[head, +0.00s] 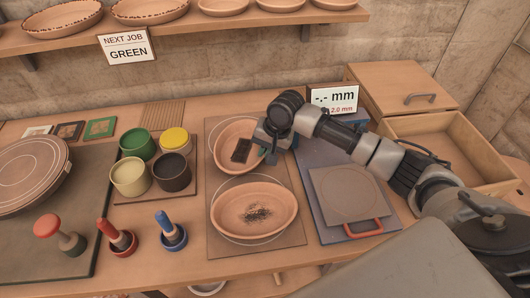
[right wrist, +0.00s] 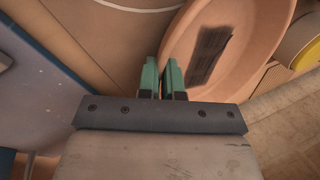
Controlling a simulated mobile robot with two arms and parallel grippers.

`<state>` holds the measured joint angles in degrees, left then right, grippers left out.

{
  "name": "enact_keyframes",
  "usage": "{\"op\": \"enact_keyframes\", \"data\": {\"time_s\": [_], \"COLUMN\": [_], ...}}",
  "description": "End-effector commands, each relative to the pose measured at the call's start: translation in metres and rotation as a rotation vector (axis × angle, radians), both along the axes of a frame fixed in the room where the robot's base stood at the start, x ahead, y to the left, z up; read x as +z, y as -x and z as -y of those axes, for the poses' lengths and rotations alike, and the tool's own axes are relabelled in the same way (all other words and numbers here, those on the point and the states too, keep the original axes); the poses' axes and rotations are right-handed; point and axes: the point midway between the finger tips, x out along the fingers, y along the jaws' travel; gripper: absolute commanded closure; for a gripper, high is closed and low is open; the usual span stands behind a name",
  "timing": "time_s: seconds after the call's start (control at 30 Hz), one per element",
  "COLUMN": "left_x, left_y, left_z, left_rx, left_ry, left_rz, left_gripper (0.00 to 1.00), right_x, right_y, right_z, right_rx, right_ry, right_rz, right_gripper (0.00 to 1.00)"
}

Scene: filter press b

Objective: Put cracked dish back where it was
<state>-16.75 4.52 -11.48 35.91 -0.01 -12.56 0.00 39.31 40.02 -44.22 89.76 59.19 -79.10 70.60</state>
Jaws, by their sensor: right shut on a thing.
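My right gripper (head: 265,146) is shut on the right rim of the back terracotta dish (head: 226,134), which has a dark striped rectangular mark inside. In the right wrist view the green fingertips (right wrist: 164,80) pinch the rim of this dish (right wrist: 255,25). The dish is over the back circle of a brown mat (head: 222,246); I cannot tell if it touches the mat. A second terracotta dish (head: 230,219) with a dark scribbled mark inside sits on the front circle. I cannot make out which dish is cracked. My left gripper is not in view.
A gauge plate (head: 345,190) with a red handle and a "mm" display (head: 333,98) are at right, near an open wooden drawer (head: 460,140). Paint cups (head: 130,177) and stamps (head: 172,235) stand left of the mat. A shelf (head: 190,28) holds dishes above a "NEXT JOB GREEN" sign (head: 127,47).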

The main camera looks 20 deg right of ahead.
Motion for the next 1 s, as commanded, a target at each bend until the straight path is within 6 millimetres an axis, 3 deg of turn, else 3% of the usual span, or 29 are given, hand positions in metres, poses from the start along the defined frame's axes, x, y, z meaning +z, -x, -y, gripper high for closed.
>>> {"op": "enact_keyframes", "data": {"time_s": [0.13,0.5,0.53,0.67,1.0], "left_x": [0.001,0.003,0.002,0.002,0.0], "left_y": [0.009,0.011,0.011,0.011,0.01], "left_z": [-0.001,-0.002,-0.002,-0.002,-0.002], "left_rx": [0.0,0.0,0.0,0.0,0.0], "left_ry": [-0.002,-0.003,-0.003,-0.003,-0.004], "left_rz": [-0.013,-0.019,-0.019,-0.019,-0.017], "left_gripper": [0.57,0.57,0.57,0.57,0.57], "right_x": [-0.014,-0.017,-0.018,-0.018,-0.015], "right_y": [0.0,0.0,0.0,0.0,0.0], "right_z": [0.0,-0.001,0.0,0.0,0.0], "right_rx": [0.0,0.0,0.001,0.001,0.0], "right_ry": [-0.002,-0.002,-0.001,-0.001,0.0], "right_rz": [0.003,0.002,0.001,0.001,0.003], "right_gripper": [1.0,1.0,0.9,0.7,0.69]}}
